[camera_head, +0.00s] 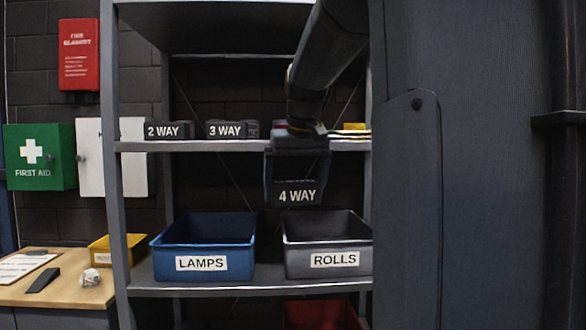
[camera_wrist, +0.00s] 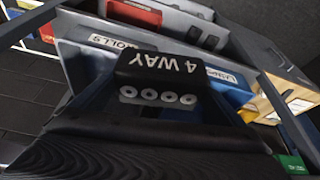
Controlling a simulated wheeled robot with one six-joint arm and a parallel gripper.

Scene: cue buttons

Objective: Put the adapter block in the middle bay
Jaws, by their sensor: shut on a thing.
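A dark block labelled "4 WAY" (camera_head: 297,193) is held between the fingers of my gripper (camera_head: 296,183), just below the upper shelf's front edge and above the grey bin. The wrist view shows the same block (camera_wrist: 150,68) close up, with its label upside down and a row of pale round sockets. Two similar blocks stand on the upper shelf: "2 WAY" (camera_head: 168,131) and, to its right, "3 WAY" (camera_head: 227,130). No bay is marked as the middle one, and my arm hides part of the shelf's right side.
On the lower shelf (camera_head: 200,290) stand a blue "LAMPS" bin (camera_head: 203,246) and a grey "ROLLS" bin (camera_head: 327,246). A red bin (camera_head: 318,315) is below. A yellow thing (camera_head: 355,127) lies at the upper shelf's right. A grey post (camera_head: 112,180) bounds the left.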

